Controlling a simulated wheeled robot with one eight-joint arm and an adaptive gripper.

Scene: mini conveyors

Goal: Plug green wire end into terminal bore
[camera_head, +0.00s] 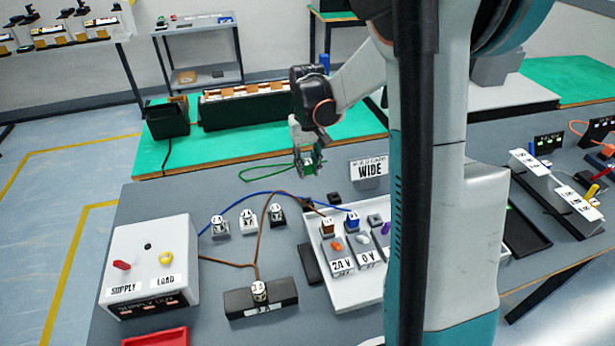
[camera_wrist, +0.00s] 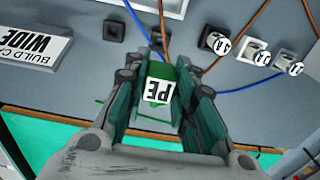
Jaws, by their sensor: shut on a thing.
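My gripper (camera_head: 307,165) is raised above the grey table, near its far edge. It is shut on the green wire end, a green block with a white "PE" label; both also show in the wrist view, the gripper (camera_wrist: 160,73) with its fingers either side of the wire end (camera_wrist: 158,92). The green wire (camera_head: 240,172) loops out to the left. The white terminal block (camera_head: 345,298) stands in front and to the right, apart from the wire end.
A "WIDE" sign (camera_head: 369,170) stands close right of my gripper. Labelled plugs (camera_head: 248,222), a dark fuse block (camera_head: 262,300) and a supply box (camera_head: 150,265) lie left. Blue (camera_head: 262,194) and brown (camera_head: 258,240) wires arch across the table.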

